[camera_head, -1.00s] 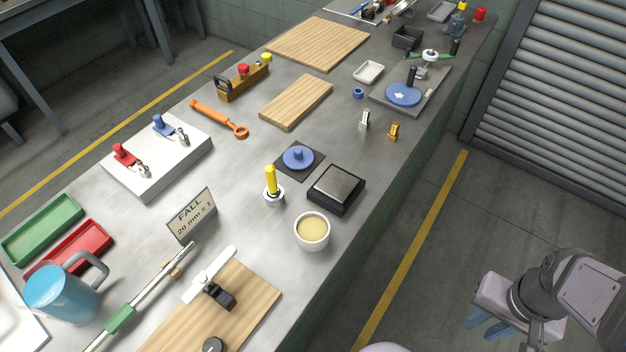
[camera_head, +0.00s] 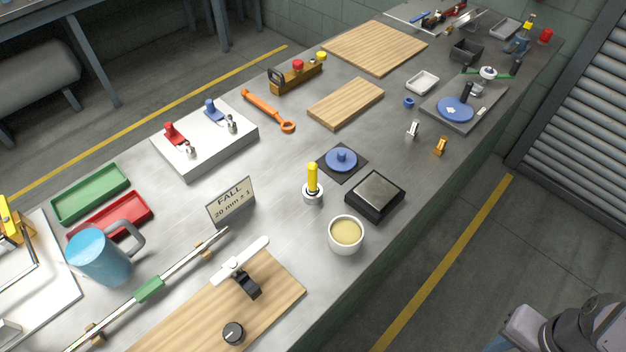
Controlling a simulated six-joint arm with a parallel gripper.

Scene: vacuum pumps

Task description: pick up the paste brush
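The paste brush appears to be the upright yellow-handled tool (camera_head: 312,178), standing in a small pale round holder (camera_head: 313,196) near the middle of the bench. Its lower end is hidden in the holder. A white pot of yellowish paste (camera_head: 346,235) stands just in front of it, to the right. My gripper (camera_head: 523,327) shows only as part of its pale body at the bottom right, off the bench and far from the brush. Its fingers are outside the picture, so whether it is open or shut cannot be seen.
Close around the brush are a sign (camera_head: 231,202), a blue knobbed disc on a dark mat (camera_head: 342,160) and a black square block with a metal top (camera_head: 375,194). A wooden board with a white lever (camera_head: 240,262) lies in front. Bare metal shows left of the brush.

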